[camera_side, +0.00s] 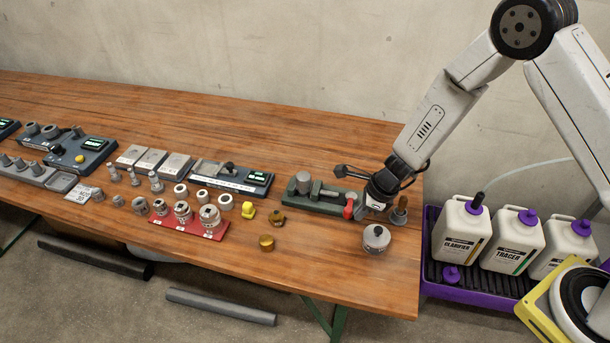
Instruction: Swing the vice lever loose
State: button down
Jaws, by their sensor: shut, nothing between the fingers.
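The vice (320,198) is a green base with grey metal parts near the right end of the wooden bench. A red piece, which looks like the lever's grip (348,208), shows at the vice's right end. My gripper (364,211) is low over that end, close beside the red piece on its right. The fingers look shut with nothing between them. I cannot tell whether they touch the red piece. The wrist hides part of the vice's right side and most of the lever.
A grey lidded pot (376,240) stands just in front of my gripper, and a small brown-topped post (399,212) to its right. A brass cylinder (266,243) and a red tray (189,228) of fittings lie left. A purple tray (432,262) of bottles stands beyond the bench's right edge.

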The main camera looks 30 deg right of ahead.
aim_at(375, 225)
jog(key=shift+s+d+r, duration=0.1)
jog(key=shift+s+d, duration=0.95)
jog(key=shift+s, duration=0.25)
jog(key=shift+s+d+r, duration=0.1)
jog(key=shift+s+r, duration=0.05)
jog(key=shift+r, duration=0.05)
jog(key=v, duration=0.9)
jog(key=shift+s+r, duration=0.3)
jog(key=shift+s, duration=0.05)
jog(key=s+d+r+n+h, duration=0.1)
jog(key=s+r+n, duration=0.3)
jog(key=n, duration=0.9)
jog(key=s+d+r+n+h, duration=0.2)
jog(key=s+r+n, duration=0.2)
jog(key=n, duration=0.9)
jog(key=shift+s+d, duration=0.35)
jog(key=shift+s, duration=0.25)
